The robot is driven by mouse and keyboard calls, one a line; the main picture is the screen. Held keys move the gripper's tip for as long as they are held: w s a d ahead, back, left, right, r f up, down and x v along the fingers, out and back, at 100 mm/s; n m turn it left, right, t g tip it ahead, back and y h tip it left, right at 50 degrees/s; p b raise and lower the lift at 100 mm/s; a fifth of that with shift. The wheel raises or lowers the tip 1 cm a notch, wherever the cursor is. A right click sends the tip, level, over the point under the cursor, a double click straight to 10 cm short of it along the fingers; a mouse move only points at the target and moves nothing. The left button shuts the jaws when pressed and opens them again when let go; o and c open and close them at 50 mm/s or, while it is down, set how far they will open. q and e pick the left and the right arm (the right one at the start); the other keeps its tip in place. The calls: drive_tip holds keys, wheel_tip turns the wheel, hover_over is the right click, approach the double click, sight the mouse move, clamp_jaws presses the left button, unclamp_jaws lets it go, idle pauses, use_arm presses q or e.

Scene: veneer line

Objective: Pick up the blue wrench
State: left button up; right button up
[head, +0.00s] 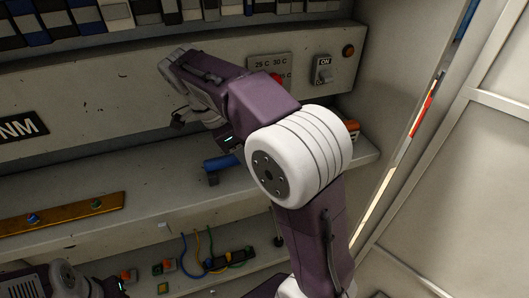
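A blue cylindrical piece (222,162) with a dark end lies on the upper shelf. It may be the blue wrench's handle, but my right arm hides what lies to its right, so I cannot tell its full shape. My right arm reaches in from the bottom right across the middle of the head view. My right gripper (182,100) is in front of the panel, above and left of the blue piece and apart from it. Its finger gap is not clear. My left gripper (72,282) is at the bottom left corner, mostly cut off.
The shelf (150,172) is mostly bare. A brass-coloured strip (62,213) with small knobs lies at its left front. An orange item (352,129) is partly behind my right arm. A panel switch (323,72) is above. Wires and connectors (228,260) lie on the lower ledge.

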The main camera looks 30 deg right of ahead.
drive_tip(key=shift+s, duration=0.25)
drive_tip(key=shift+w+f, duration=0.2)
drive_tip(key=shift+w, duration=0.5)
clamp_jaws()
drive_tip(key=shift+s+r, duration=0.1)
drive_tip(key=shift+s, duration=0.25)
drive_tip(key=shift+w, duration=0.15)
